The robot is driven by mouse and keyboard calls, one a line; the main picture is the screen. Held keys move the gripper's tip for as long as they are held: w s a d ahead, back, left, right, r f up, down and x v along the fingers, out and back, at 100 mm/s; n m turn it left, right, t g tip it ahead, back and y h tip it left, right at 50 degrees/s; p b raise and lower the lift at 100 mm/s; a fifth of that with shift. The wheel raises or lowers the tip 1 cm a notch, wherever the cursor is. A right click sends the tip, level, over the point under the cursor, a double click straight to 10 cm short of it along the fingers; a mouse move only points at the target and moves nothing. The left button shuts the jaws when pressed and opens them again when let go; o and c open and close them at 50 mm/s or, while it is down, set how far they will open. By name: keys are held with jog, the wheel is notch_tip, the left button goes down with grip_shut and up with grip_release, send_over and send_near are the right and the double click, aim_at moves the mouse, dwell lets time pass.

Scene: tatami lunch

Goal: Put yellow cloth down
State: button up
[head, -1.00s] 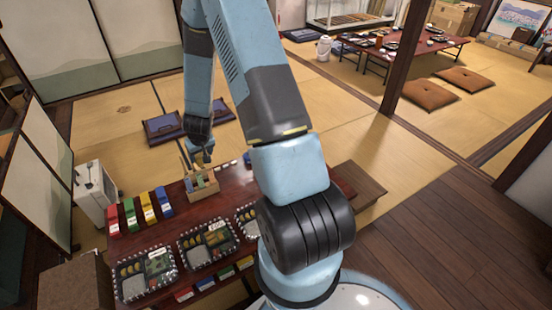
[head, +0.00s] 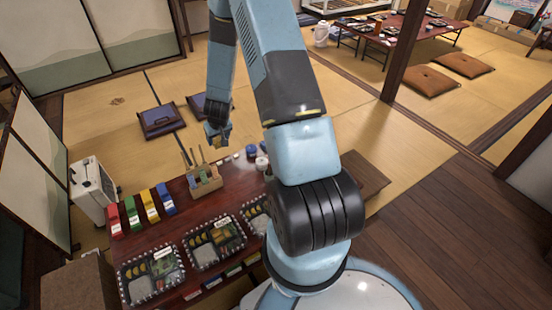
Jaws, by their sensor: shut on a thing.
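My gripper (head: 217,143) is above the far edge of the dark red low table, behind and a little right of the wooden caddy. It is shut on the yellow cloth (head: 211,129), of which only a small yellow patch shows at the jaws. The cloth is held up, apart from the caddy; its shape is too small to tell. The wooden caddy (head: 206,186) stands on the table with thin upright sticks and something green in it.
The low table (head: 180,190) holds red, green, yellow (head: 150,206) and blue strips at left, and several bento boxes (head: 214,243) in front. Small round items (head: 251,151) stand right of the caddy. A white boxy appliance (head: 91,188) stands left; purple cushions (head: 160,121) lie behind.

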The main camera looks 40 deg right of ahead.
jog(key=s+d+f+m, duration=0.1)
jog(key=s+d+f, duration=0.1)
jog(key=d+f, duration=0.7)
jog(key=s+d+f+m+h, duration=0.15)
jog(key=d+f, duration=0.45)
jog(key=d, duration=0.6)
jog(key=s+d+f+m, duration=0.25)
jog(key=d+f, duration=0.45)
jog(key=d, duration=0.4)
jog(key=shift+n, duration=0.3)
jog(key=w+f, duration=0.3)
jog(key=w, duration=0.1)
jog(key=w+d+f, duration=0.1)
jog(key=w+f, duration=0.2)
jog(key=w, duration=0.1)
jog(key=w+d+f, duration=0.1)
jog(key=w+f, duration=0.2)
jog(key=w, duration=0.1)
jog(key=shift+w, duration=0.2)
jog(key=shift+w+d+f, duration=0.15)
jog(key=shift+w+f, duration=0.5)
jog(key=shift+f, duration=1.6)
jog(key=o, duration=1.2)
